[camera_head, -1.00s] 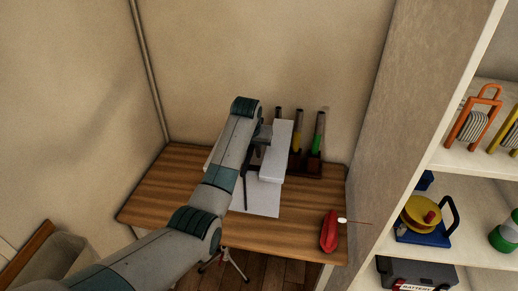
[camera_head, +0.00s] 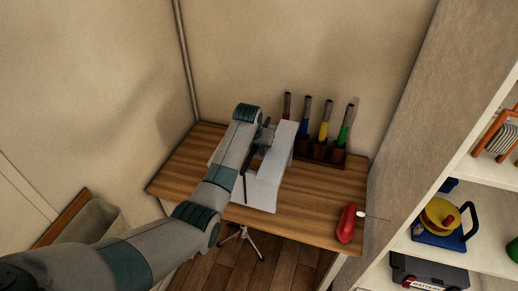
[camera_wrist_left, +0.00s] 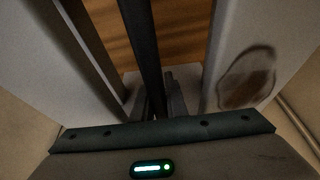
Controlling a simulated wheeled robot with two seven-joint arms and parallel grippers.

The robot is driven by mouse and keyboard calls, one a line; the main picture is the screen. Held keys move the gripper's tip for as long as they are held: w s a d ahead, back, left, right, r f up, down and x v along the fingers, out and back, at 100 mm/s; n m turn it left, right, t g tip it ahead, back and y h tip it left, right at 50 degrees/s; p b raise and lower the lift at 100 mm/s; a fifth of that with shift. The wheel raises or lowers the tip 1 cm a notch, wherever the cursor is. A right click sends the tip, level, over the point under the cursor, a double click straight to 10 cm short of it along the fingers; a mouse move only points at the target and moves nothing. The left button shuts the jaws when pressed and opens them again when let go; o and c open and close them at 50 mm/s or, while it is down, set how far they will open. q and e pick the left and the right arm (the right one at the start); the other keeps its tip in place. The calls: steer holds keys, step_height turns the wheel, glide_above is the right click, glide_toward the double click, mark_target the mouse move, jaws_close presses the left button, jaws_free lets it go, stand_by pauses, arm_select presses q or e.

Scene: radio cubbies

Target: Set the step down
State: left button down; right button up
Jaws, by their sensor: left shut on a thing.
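The pale grey-white step (camera_head: 275,160) is at the wood-topped table (camera_head: 311,214), in front of the row of coloured handles. My left gripper (camera_head: 264,136) is at its upper part and is shut on it. In the left wrist view, pale panels of the step (camera_wrist_left: 245,50) show on both sides, with wood between them. A dark bar (camera_wrist_left: 141,45) runs down toward my fingers (camera_wrist_left: 158,95). My arm hides part of the step in the head view. I cannot tell if its underside touches the tabletop. My right gripper is not in view.
A rack (camera_head: 320,151) with several coloured-handled tools stands at the back of the table. A red object (camera_head: 346,223) with a thin rod lies at the right front edge. White shelves (camera_head: 455,246) with gear stand at right. A grey bin (camera_head: 94,222) is at left.

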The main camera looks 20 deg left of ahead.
mark_target(254, 147)
arm_select(q)
step_height(254, 147, down, 4)
steer(key=shift+w+r+p, duration=0.1)
steer(key=shift+r+p, duration=0.05)
steer(key=shift+p, duration=0.7)
steer(key=c, duration=2.1)
jaws_free()
steer(key=shift+f, duration=0.2)
steer(key=o, duration=0.3)
steer(key=shift+o, duration=0.2)
steer(key=shift+s+r, duration=0.1)
steer(key=shift+s, duration=0.1)
steer(key=shift+r, duration=0.1)
steer(key=shift+b+v, duration=1.25)
steer(key=shift+v, duration=4.7)
